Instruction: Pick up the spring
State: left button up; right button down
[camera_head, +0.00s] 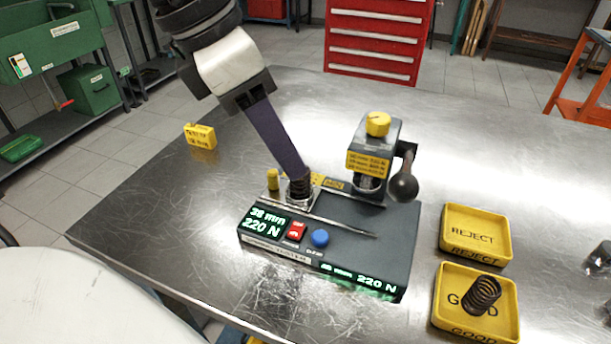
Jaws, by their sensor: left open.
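A dark coil spring (300,189) stands upright in a round metal seat on the left of the tester (340,235). My left gripper (294,170) reaches down from the upper left, its fingertips right at the top of this spring. It is open; the fingers overlap in this view, so the gap between them is hidden. I cannot tell whether a finger touches the spring. A second dark spring (482,294) lies tilted in the yellow GOOD tray (450,312). My right gripper is out of view.
The tester has a press head with a yellow knob (377,123), a ball-ended lever (403,186), and red and blue buttons. Its displays read 38 mm, 220 N. An empty yellow REJECT tray (476,234) stands at right. A yellow block (200,136) sits near the table's left edge.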

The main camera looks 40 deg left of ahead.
aim_at(300, 183)
pick_arm(q)
jog(key=shift+x, duration=3.15)
jog(key=shift+w+r, duration=0.1)
jog(key=shift+w, duration=0.05)
grip_shut()
